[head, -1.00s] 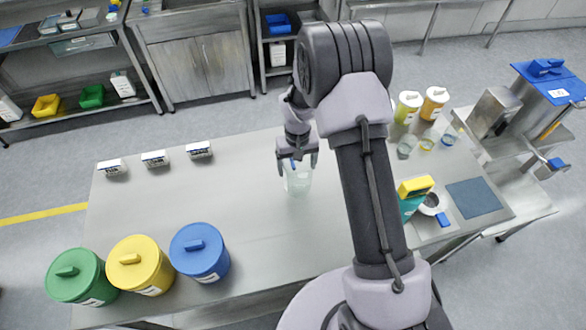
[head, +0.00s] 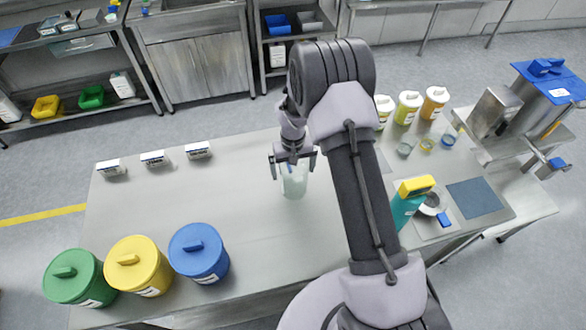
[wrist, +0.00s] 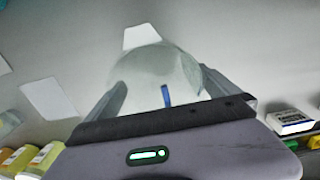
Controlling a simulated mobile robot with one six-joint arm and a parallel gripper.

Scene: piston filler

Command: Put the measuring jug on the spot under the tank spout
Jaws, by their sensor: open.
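The measuring jug (head: 294,184) is a clear, pale vessel with a blue mark, standing upright on the steel table. My gripper (head: 293,163) is open at the top of the jug, with one finger on each side. In the wrist view the jug (wrist: 158,72) shows between the two spread fingers; I cannot tell whether they touch it. The tank (head: 553,85), with a blue lid, stands at the far right. Its spout (head: 545,160), with a blue handle, sticks out low at its front. I cannot make out a marked spot under it.
Green, yellow and blue lidded tubs (head: 140,265) stand at front left. Small labelled boxes (head: 155,158) line the back left. Right of my arm are capped jars (head: 409,107), small glass cups (head: 406,146), a teal-yellow device (head: 412,198) and a blue-grey mat (head: 475,197).

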